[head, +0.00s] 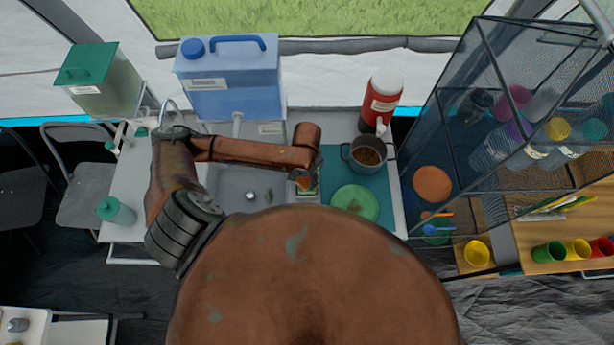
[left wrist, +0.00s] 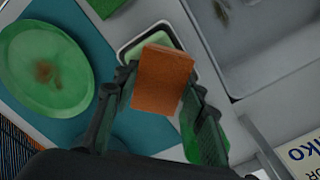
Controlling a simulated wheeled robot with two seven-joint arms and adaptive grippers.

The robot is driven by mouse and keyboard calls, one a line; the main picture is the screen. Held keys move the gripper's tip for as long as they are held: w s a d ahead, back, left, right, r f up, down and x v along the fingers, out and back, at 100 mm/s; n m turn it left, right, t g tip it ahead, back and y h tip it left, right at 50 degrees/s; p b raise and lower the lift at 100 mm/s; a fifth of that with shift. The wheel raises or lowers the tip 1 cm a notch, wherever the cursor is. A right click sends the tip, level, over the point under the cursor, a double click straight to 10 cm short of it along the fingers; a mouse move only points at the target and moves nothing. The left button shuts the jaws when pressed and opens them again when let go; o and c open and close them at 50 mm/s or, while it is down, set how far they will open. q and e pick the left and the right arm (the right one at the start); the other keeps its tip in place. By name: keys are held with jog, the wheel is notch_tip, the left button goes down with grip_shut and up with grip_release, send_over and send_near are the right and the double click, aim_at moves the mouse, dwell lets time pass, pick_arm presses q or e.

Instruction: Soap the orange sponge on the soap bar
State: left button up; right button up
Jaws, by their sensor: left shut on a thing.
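The orange sponge (left wrist: 162,80) is between the fingers of my left gripper (left wrist: 160,76) in the left wrist view. The gripper is shut on it. Beneath the sponge is a pale dish (left wrist: 123,54) holding a light green soap bar (left wrist: 150,43). The sponge overlaps part of the soap in this view; I cannot tell whether they touch. In the head view the left gripper (head: 303,177) points down at the counter between the sink and the teal mat, with a bit of orange showing. My right gripper is not in view.
A green plate (head: 355,203) and a metal pot (head: 366,155) stand on the teal mat (head: 335,160) to the right. The sink (head: 235,180) lies to the left. A blue water container (head: 230,85) and a red jug (head: 381,103) stand behind. A mesh rack (head: 500,100) is at right.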

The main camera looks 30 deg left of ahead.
aim_at(307, 177)
pick_arm(q)
jog(key=shift+f, duration=0.2)
jog(key=shift+f, duration=0.6)
dwell(0.6)
jog(key=shift+f, duration=0.25)
dwell(0.6)
jog(key=shift+r+p, duration=0.6)
notch_tip(307, 177, up, 2)
jog(key=p, duration=0.2)
jog(key=shift+p, duration=0.3)
notch_tip(307, 177, up, 4)
jog(key=p, duration=0.5)
jog(key=shift+w, duration=0.1)
